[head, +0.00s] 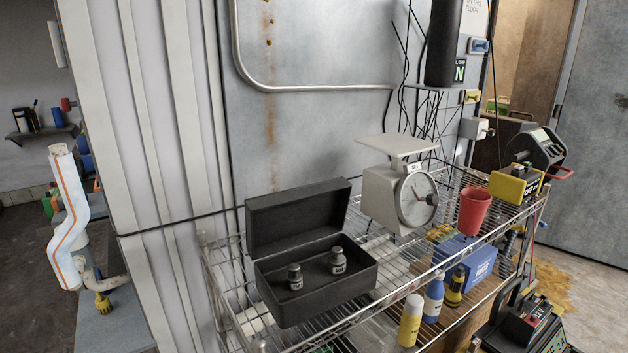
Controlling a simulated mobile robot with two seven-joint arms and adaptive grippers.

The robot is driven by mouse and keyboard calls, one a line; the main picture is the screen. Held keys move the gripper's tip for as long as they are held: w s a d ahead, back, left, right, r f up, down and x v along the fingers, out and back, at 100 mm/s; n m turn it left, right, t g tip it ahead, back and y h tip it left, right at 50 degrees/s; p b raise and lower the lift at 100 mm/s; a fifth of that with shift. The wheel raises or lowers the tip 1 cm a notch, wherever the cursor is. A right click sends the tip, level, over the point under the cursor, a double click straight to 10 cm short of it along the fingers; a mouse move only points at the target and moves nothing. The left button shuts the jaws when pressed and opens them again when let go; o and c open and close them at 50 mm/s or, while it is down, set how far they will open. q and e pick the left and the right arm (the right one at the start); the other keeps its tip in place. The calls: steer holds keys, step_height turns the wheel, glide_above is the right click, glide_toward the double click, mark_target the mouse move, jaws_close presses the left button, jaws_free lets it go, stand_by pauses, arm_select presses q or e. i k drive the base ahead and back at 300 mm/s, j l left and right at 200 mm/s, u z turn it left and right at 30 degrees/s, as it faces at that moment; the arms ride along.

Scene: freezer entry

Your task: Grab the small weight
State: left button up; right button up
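Two dark grey weights with knobbed tops stand upright in an open black box on a wire shelf. The left weight (295,278) looks slimmer, though it stands nearer the front. The right weight (338,262) looks a little wider. Both have pale markings too small to read. The black box (330,302) has its lid (298,217) raised at the back. The weights stand apart from each other, and their tops are uncovered. Neither of my grippers shows in the head view.
A kitchen scale (400,195) stands behind the box to the right, with a red cup (474,210) beside it. A yellow bottle (410,322) and a blue bottle (433,298) stand in front. The wire shelf (225,300) has some bare room left of the box.

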mark_target(294, 277)
steer(key=k+z, duration=0.1)
steer(key=k, duration=0.5)
steer(key=z, duration=1.35)
steer(key=j+z, duration=0.2)
steer(key=z, duration=0.25)
steer(key=k+j+z, duration=0.15)
steer(key=z, duration=0.3)
steer(key=k+j, duration=0.25)
steer(key=j, duration=0.3)
steer(key=k+j, duration=0.3)
steer(key=j, duration=0.2)
steer(key=k+j, duration=0.25)
steer(key=j, duration=0.3)
steer(key=k+j, duration=0.3)
steer(key=j, duration=0.25)
steer(key=k+j, duration=0.25)
steer(key=j, duration=0.25)
steer(key=k+j, duration=0.3)
steer(key=j, duration=0.25)
steer(key=k+j, duration=0.25)
steer(key=j, duration=0.3)
steer(key=k+j, duration=0.3)
steer(key=j, duration=0.2)
